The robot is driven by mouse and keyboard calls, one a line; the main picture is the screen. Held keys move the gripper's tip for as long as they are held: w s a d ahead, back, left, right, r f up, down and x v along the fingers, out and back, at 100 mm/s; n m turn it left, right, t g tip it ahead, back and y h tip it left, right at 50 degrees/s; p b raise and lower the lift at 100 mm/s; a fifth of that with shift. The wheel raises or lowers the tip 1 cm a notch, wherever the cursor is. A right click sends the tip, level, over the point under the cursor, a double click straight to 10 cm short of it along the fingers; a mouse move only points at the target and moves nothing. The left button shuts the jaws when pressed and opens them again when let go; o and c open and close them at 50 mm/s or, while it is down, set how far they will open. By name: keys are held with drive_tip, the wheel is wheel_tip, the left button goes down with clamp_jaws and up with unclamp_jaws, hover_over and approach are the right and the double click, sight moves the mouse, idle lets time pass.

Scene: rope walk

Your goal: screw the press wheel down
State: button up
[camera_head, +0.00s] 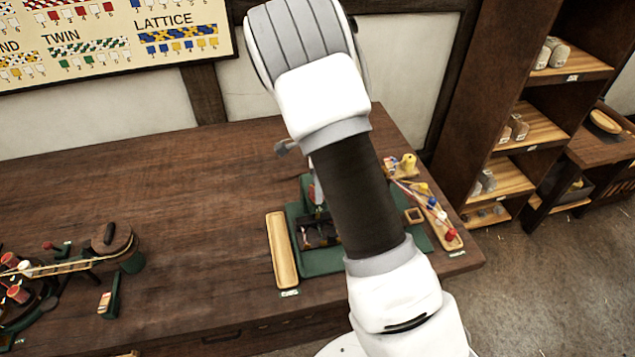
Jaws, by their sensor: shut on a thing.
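A green press base (320,262) stands on the dark wooden bench near its right end. A dark open part with small pieces in it shows on the base, partly behind my arm. The press wheel is not clearly visible; my arm crosses in front of the upper part of the press. A small grey piece (286,147) sticks out left of my arm, and I cannot tell what it belongs to.
A long empty wooden tray (281,249) lies left of the base. A wooden rack with coloured pegs (437,212) is on its right. A braiding device (70,262) stands at the bench's left. The bench middle is clear. Shelves (515,130) stand to the right.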

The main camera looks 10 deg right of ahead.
drive_tip(key=shift+m, duration=0.5)
drive_tip(key=o, duration=1.4)
drive_tip(key=shift+c, duration=0.2)
drive_tip(key=shift+r, duration=0.15)
wheel_tip(320, 180, up, 17)
drive_tip(key=shift+r, duration=0.1)
